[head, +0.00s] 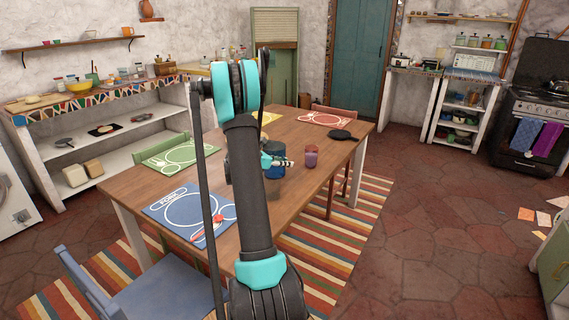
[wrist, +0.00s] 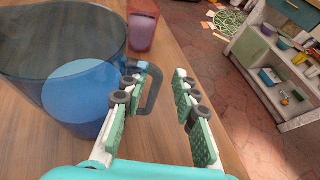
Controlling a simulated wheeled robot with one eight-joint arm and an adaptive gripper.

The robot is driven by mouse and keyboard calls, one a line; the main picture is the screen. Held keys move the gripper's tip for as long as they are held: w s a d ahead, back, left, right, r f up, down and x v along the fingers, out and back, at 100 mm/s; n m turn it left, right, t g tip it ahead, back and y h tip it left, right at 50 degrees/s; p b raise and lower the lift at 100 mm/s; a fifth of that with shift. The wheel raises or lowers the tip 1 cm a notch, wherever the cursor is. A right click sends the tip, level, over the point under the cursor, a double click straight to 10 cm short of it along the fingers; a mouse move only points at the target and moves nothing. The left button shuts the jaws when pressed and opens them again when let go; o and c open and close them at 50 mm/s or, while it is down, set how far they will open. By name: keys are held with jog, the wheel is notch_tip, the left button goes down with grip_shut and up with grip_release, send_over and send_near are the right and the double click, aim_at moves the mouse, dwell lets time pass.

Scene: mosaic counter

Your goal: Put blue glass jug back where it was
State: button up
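The blue glass jug (wrist: 78,95) stands upright on the wooden table (head: 290,133), large at the left of the wrist view. In the head view the jug (head: 273,171) is partly hidden behind my arm and gripper. Its handle (wrist: 153,88) points right in the wrist view. My gripper (wrist: 160,108) is open, its left finger beside the jug's body and the handle between the two fingers. A clear gap shows between the handle and the right finger. My gripper (head: 282,163) is at the jug's height in the head view.
A purple glass (head: 311,156) stands close to the jug on the table. A black flat object (head: 341,135) lies farther back right. Blue (head: 188,215), green (head: 182,157) and red (head: 325,118) placemats lie on the table. A blue chair (head: 150,285) is at the front.

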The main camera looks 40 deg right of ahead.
jog(key=shift+f, duration=0.2)
jog(key=v, duration=1.7)
jog(key=s+a+f+m+t+y, duration=0.1)
jog(key=s+a+f+m+y, duration=0.2)
jog(key=s+a+m, duration=0.3)
jog(key=s+a+f+m+t+y, duration=0.1)
jog(key=s+a+f+m+y, duration=0.2)
jog(key=s+a, duration=0.9)
jog(key=s+a+f+m+t+y, duration=0.2)
jog(key=s+a+f+m+y, duration=0.1)
jog(key=s+a+m+y, duration=0.4)
jog(key=s+a+m, duration=0.2)
jog(key=shift+s+a, duration=0.25)
jog(key=shift+a, duration=0.15)
